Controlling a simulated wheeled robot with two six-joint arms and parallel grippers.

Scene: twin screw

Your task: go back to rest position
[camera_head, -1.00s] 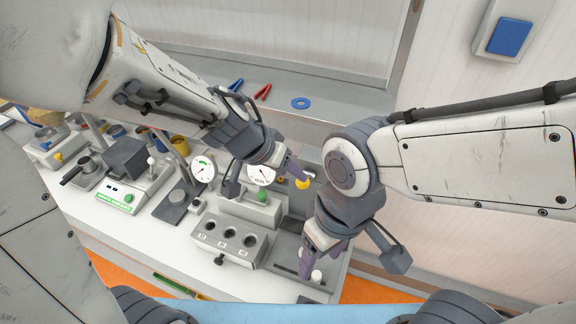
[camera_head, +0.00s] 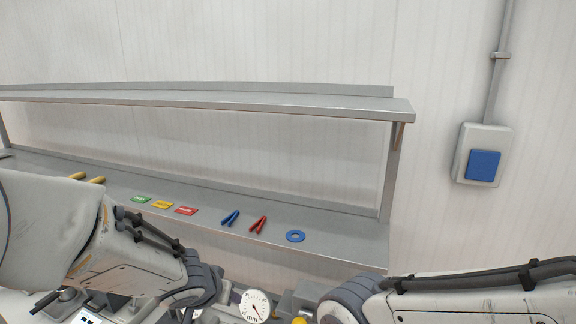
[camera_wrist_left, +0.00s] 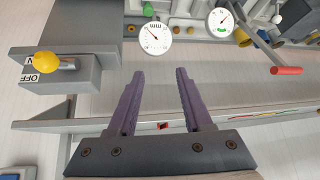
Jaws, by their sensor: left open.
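My left gripper (camera_wrist_left: 160,85) is open in the left wrist view, with its two purple fingers apart and nothing between them. It hangs in front of the bench edge, and a dial gauge (camera_wrist_left: 155,38) appears beyond the fingertips. In the head view my left arm (camera_head: 130,265) comes in at the lower left, and its fingers are hidden or cut off. My right arm (camera_head: 470,300) crosses the lower right, and its gripper is below the frame.
A grey box with a yellow knob (camera_wrist_left: 46,63) and a red-ended handle (camera_wrist_left: 286,71) flank the left gripper. The back shelf (camera_head: 345,240) holds red pliers (camera_head: 258,224), blue pliers (camera_head: 231,217), a blue ring (camera_head: 295,236) and coloured cards. A blue wall switch (camera_head: 483,166) is at right.

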